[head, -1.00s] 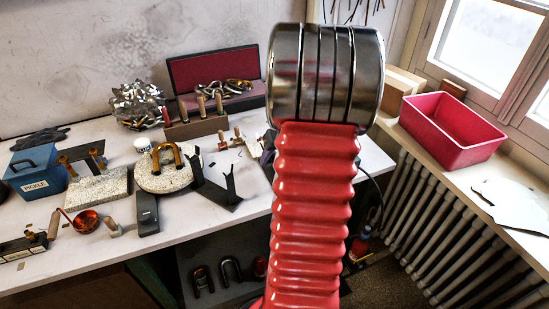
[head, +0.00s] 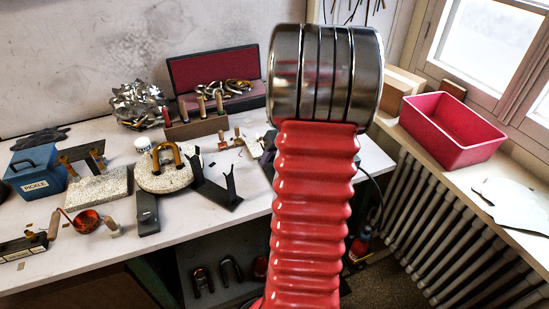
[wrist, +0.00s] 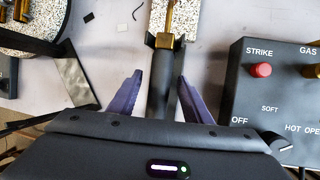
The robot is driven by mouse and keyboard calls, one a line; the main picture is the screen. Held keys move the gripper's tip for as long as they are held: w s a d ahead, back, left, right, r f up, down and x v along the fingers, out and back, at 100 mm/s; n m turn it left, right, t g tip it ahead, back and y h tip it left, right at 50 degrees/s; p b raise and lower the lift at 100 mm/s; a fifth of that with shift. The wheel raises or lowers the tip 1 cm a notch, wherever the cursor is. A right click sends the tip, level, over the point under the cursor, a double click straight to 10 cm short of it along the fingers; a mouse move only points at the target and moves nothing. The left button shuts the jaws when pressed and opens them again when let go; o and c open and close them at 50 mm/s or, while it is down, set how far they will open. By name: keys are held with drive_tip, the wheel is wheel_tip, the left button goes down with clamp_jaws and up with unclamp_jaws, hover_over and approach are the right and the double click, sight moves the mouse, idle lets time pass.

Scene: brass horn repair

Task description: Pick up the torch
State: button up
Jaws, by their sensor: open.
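The torch (wrist: 163,88) shows in the wrist view as a dark, slim barrel with a brass part towards the top, lying upright in the picture. A dark forked rest sits around its brass part. My gripper (wrist: 160,76) is open, with one purple finger on each side of the torch's barrel. Gaps show between the fingers and the barrel, and I cannot tell how far the fingers are above the bench. The lower end of the torch is hidden behind my gripper's body. In the head view my red arm hides the torch and the gripper.
In the wrist view a dark control box (wrist: 277,105) with a red STRIKE button stands close to the right, and a dark plate (wrist: 74,82) stands at left. The head view shows a cluttered bench (head: 190,232), a blue PICKLE box (head: 36,172) and a red bin (head: 450,140).

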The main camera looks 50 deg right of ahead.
drive_tip(key=shift+c, duration=0.2)
drive_tip(key=c, duration=1.1)
drive_tip(key=shift+r, duration=0.15)
wheel_tip(320, 180, up, 10)
drive_tip(key=shift+r, duration=0.15)
idle(0.4)
idle(0.3)
